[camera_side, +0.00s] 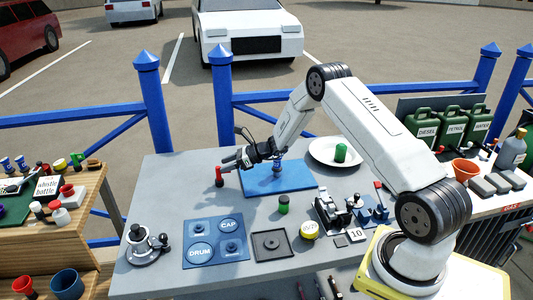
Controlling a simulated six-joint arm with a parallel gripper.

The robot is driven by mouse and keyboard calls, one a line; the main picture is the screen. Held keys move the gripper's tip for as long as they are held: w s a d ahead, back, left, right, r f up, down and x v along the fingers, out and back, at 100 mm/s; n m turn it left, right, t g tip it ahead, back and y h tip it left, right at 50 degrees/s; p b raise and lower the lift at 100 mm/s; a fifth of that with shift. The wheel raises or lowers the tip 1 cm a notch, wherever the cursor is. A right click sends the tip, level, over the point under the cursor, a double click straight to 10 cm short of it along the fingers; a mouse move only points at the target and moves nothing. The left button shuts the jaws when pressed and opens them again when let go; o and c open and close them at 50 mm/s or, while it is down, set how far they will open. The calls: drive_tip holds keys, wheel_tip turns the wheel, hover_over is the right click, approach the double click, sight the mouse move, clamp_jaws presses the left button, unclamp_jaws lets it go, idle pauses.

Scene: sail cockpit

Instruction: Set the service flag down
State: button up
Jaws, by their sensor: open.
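A small red flag (379,187) stands up on a thin stem from a blue block (375,213) at the right of the grey bench; I take it to be the service flag. My gripper (227,162) is open, well to the left of the flag, over the left end of a blue mat (290,180). Its fingers point left. A small red post (219,178) stands just below and left of the fingertips; I cannot tell whether they touch. A blue-and-white cylinder (277,168) stands on the mat beneath my wrist.
A black-and-silver mechanism (334,212) stands just left of the flag. A white plate (320,148) holds a green cylinder (341,152).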

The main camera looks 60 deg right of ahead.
drive_tip(key=v, duration=0.8)
drive_tip(key=shift+s+d, duration=0.15)
drive_tip(key=shift+s, duration=0.05)
drive_tip(key=s+a+r+n+g+h, duration=0.1)
drive_tip(key=s+a+n+g, duration=0.35)
drive_tip(key=a+n, duration=0.2)
drive_tip(key=s+a+r+n+g+h, duration=0.1)
drive_tip(key=s+a+r+n+g, duration=0.1)
drive_tip(key=s+a+n+g, duration=0.35)
drive_tip(key=s+a+r+n+t+h, duration=0.1)
drive_tip(key=s+a+r+n+h, duration=0.2)
drive_tip(key=s+n, duration=1)
drive_tip(key=a+n+h, duration=0.2)
drive_tip(key=a+n, duration=0.1)
drive_tip(key=a, duration=0.2)
drive_tip(key=shift+r+n+t+h, duration=0.2)
drive_tip(key=shift+n+t+h, duration=0.2)
